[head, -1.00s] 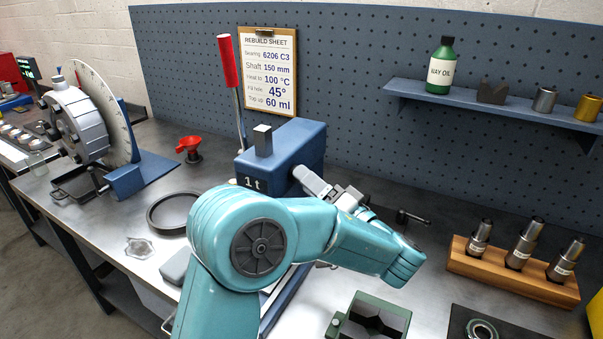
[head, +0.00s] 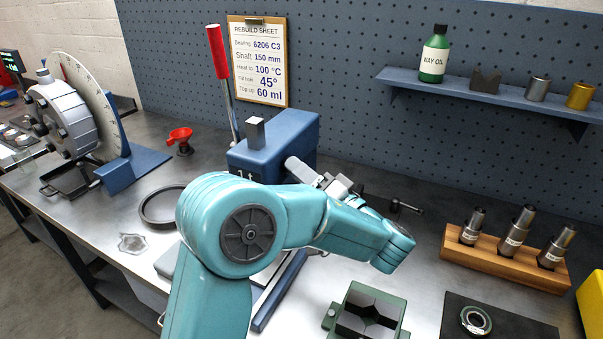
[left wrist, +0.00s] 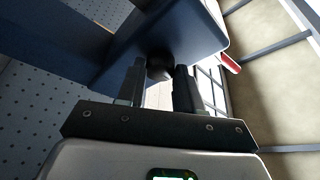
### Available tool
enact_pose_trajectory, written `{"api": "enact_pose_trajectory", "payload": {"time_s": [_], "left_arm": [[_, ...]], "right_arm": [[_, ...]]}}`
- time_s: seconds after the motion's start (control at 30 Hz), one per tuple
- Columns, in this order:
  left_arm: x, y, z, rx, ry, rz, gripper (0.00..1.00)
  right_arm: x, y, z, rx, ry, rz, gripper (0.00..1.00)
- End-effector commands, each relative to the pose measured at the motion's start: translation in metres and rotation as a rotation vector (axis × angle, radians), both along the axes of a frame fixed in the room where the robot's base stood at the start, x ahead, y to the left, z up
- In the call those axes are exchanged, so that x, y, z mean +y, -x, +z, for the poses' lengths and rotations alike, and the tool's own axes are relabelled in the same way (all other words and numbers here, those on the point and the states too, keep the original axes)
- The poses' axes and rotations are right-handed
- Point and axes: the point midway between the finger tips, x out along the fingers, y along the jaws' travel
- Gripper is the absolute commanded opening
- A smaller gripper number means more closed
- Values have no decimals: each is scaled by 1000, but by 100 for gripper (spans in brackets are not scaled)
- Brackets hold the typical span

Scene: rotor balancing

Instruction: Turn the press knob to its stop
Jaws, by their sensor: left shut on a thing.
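The blue press (head: 272,140) stands on the bench, with a red-handled lever (head: 218,52) rising behind it. My left gripper (head: 298,168) is at the right side of the press head. In the left wrist view, a dark round knob (left wrist: 159,66) sits under the blue press body, between the two fingers of my left gripper (left wrist: 158,85). The gripper is shut on this knob. In the head view I cannot make out the knob, and my arm covers part of the press. My right gripper is not in view.
A green fixture (head: 367,312) is in front. A wooden rack (head: 497,262) with several metal sleeves is on the right. The pegboard (head: 340,75) closes off the back.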

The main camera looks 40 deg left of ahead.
Motion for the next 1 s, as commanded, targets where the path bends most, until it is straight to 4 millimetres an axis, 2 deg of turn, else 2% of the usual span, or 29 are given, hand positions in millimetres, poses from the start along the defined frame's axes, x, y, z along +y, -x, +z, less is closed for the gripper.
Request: {"api": "enact_pose_trajectory", "payload": {"time_s": [0.27,0.47,1.0], "left_arm": [[0,1,2,117,38,-1,5],[0,1,6,278,90,-1,5],[0,1,13,770,246,-1,5]], "right_arm": [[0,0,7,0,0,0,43],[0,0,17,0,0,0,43],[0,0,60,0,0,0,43]]}}
